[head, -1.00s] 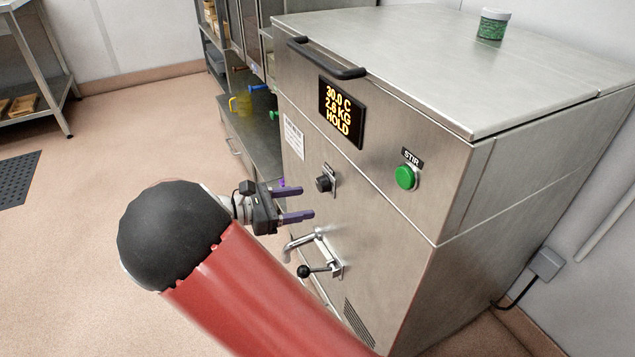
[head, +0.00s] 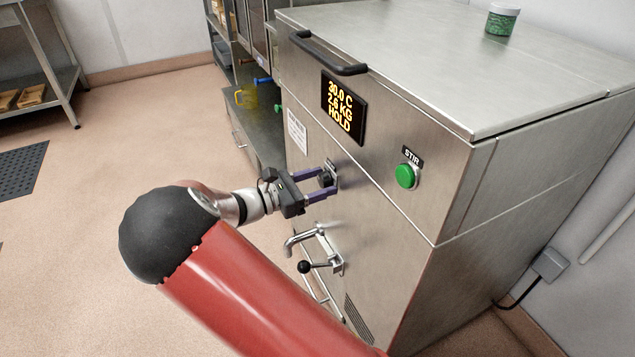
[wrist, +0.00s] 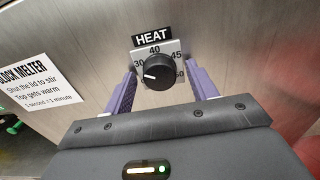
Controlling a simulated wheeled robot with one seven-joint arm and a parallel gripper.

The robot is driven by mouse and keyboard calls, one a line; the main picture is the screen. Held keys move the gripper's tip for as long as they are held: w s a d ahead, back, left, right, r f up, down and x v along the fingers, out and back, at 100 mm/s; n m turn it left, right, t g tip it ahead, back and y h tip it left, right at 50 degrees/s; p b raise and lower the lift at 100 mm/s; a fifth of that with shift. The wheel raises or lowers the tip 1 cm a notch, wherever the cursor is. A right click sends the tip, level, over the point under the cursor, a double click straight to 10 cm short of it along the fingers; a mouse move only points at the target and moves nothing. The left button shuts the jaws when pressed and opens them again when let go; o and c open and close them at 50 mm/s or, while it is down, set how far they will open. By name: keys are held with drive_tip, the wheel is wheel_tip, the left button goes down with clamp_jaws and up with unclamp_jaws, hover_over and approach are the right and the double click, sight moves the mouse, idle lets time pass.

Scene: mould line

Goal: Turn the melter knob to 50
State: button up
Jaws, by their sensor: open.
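The black melter knob (wrist: 158,72) sits on a plate marked HEAT, with 30, 40, 45 and 50 around it. Its white pointer line points left, near the 30 mark. In the head view the knob (head: 326,180) is partly hidden by my gripper. My gripper (head: 329,182) is open, its two purple fingers on either side of the knob. In the wrist view my gripper (wrist: 163,86) has a finger left and a finger right of the knob, with gaps showing. The melter display (head: 343,101) reads 30.0 C, 2.6 KG, HOLD.
A tap with a black-ended lever (head: 304,267) sticks out below the knob. A green STIR button (head: 405,176) is to the right. The lid handle (head: 328,54) juts out above. A green-filled jar (head: 502,19) stands on the lid. Open floor lies to the left.

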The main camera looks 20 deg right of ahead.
drive_tip(key=c, duration=1)
